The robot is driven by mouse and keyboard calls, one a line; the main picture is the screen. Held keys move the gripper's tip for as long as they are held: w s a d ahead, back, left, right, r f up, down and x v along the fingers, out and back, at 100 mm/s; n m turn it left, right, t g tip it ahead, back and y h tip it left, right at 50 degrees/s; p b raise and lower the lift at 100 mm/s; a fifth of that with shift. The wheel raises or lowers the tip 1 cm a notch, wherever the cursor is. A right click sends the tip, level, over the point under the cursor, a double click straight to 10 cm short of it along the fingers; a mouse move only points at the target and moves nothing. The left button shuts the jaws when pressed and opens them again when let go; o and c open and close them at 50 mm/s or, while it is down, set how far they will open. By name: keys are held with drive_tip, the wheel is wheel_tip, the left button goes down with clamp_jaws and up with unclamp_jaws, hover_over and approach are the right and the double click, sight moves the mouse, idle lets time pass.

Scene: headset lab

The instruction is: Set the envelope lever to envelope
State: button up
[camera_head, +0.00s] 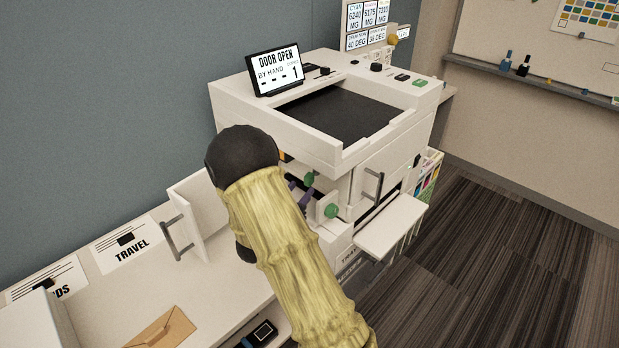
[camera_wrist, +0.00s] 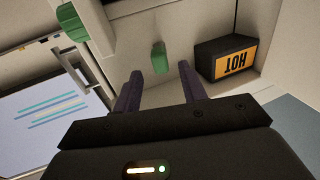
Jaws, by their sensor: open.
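The white printer (camera_head: 225,95) has its side door open, and its screen (camera_head: 276,68) reads "DOOR OPEN, BY HAND". Two green lever ends show in the opening: an upper one (camera_head: 310,179) and a lower one (camera_head: 331,210). No readable label tells which is the envelope lever. My gripper (camera_head: 306,198) is at the opening, partly hidden by my arm. In the wrist view its purple fingers (camera_wrist: 161,88) are apart with nothing between them. One green lever (camera_wrist: 159,58) is just beyond the gap, apparently untouched; another (camera_wrist: 72,22) is at upper left.
A black block with an orange "HOT" label (camera_wrist: 235,60) sits right of the fingers inside the printer. The open door (camera_head: 203,208) stands left of my arm. A brown envelope (camera_head: 162,330) lies on the counter. A tray (camera_head: 392,228) juts out at right.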

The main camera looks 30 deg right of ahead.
sight(312, 181)
drive_tip(key=x, duration=0.6)
drive_tip(key=shift+w+d+p, duration=0.2)
drive_tip(key=shift+p, duration=0.1)
drive_tip(key=shift+c, duration=0.4)
clamp_jaws()
drive_tip(key=shift+s+n+t+y+b, duration=0.1)
drive_tip(key=shift+n+t+y+b, duration=0.2)
drive_tip(key=shift+t, duration=0.1)
drive_tip(key=shift+s+d+n+t+y+b, duration=0.15)
drive_tip(key=shift+d+n+t+y+b, duration=0.05)
drive_tip(key=shift+n+t+y+b, duration=0.45)
drive_tip(key=shift+s+d+n+t+y+b, duration=0.15)
drive_tip(key=shift+n+t+y+b, duration=0.4)
drive_tip(key=shift+t+y, duration=0.1)
drive_tip(key=shift+r, duration=0.1)
drive_tip(key=shift+o, duration=0.4)
unclamp_jaws()
